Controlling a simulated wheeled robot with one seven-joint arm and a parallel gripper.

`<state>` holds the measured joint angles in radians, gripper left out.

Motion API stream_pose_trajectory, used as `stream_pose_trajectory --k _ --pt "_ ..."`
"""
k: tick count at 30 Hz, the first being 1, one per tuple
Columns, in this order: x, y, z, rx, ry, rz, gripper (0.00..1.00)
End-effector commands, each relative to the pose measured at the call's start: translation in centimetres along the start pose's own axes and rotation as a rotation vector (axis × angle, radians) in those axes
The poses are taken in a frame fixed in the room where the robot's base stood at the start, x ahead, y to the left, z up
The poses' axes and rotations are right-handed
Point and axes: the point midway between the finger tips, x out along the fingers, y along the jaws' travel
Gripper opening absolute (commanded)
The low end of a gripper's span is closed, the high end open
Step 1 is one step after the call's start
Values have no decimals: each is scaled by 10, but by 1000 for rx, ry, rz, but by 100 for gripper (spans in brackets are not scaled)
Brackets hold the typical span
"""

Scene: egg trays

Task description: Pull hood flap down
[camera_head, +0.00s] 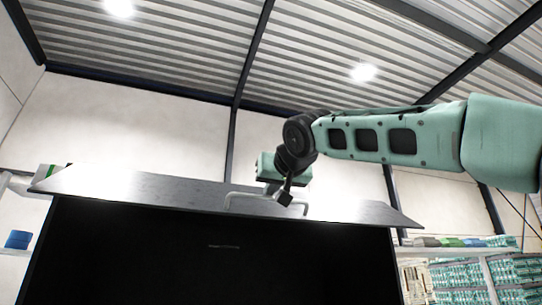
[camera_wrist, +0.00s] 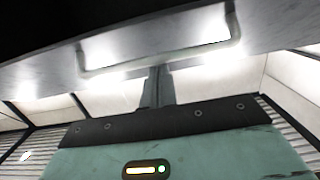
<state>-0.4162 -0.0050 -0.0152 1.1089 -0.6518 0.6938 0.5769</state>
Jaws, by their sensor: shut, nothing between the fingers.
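The hood flap (camera_head: 130,186) is a wide grey metal panel, raised and tilted along the top of a dark hood opening in the head view. Its pale bar handle (camera_head: 236,195) sits near the middle of the flap. My gripper (camera_head: 286,198) is at the right half of this handle, fingers shut with nothing between them. In the wrist view, the flap (camera_wrist: 45,75) spans the top, and the shut fingers (camera_wrist: 158,72) meet the line of the handle bar (camera_wrist: 205,54). Whether they touch the bar or lie just in front of or behind it, I cannot tell.
The dark hood interior (camera_head: 200,260) fills the lower middle of the head view. A shelf with stacked green egg trays (camera_head: 470,272) stands at the right. A blue item (camera_head: 18,239) sits on a shelf at the left. The space above the flap is open.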

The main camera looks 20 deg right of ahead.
Motion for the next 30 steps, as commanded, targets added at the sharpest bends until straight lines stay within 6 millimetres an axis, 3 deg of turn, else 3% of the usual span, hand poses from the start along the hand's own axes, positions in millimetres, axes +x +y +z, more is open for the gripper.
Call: stream_pose_trajectory --k 1,12,30 --pt "5 0 18 -2 24 1 0" --pt "27 0 51 -2 209 1 0" --pt "66 -1 81 -2 470 -1 0"
